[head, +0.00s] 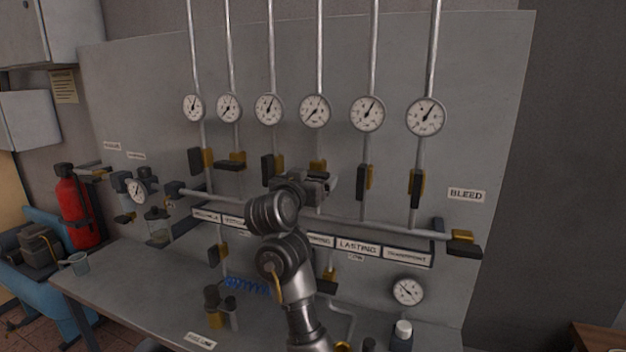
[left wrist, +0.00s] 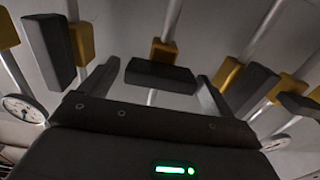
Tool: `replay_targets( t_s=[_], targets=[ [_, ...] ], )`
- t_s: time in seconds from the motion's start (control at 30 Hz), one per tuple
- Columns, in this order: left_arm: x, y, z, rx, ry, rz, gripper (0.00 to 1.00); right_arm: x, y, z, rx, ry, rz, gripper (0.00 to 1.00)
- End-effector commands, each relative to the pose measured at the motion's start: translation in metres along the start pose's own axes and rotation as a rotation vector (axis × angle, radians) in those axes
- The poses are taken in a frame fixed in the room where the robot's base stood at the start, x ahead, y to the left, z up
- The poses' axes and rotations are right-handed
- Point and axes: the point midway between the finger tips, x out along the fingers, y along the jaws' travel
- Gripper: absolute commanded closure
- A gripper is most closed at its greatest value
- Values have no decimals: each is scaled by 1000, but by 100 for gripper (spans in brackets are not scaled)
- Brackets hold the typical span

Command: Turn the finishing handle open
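Several valves with dark handles and yellow bodies sit in a row on the grey panel. My left gripper (head: 322,184) is at the fourth valve from the left, whose yellow body (head: 318,166) shows just above it. The label below, partly hidden by my arm, ends in "ING"; I cannot read it whole. In the left wrist view my gripper (left wrist: 158,74) is open, its two fingers on either side of a dark crosswise handle (left wrist: 160,76), with visible gaps. Whether the fingertips reach past the handle is unclear. My right gripper is not in view.
Neighbouring upright handles stand left (head: 267,164) and right (head: 362,177); the second handle (head: 229,161) lies crosswise. Gauges (head: 315,110) hang above. A manifold pipe (head: 372,226) runs below, ending at the bleed valve (head: 462,241). Bottles (head: 401,336) stand on the bench.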

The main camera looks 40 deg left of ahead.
Motion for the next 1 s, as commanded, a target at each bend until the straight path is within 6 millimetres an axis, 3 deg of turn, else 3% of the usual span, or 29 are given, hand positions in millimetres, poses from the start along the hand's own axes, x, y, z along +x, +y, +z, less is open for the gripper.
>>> replay_targets(
  t_s=[0.03,0.3,0.67,1.0],
  targets=[
    [0,0,0,0,0,-1,19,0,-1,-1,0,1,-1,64],
    [0,1,0,1,1,1,50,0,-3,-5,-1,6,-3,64],
    [1,3,-1,-50,2,5,50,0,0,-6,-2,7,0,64],
    [1,4,-1,-299,2,6,50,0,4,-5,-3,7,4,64]
  ],
)
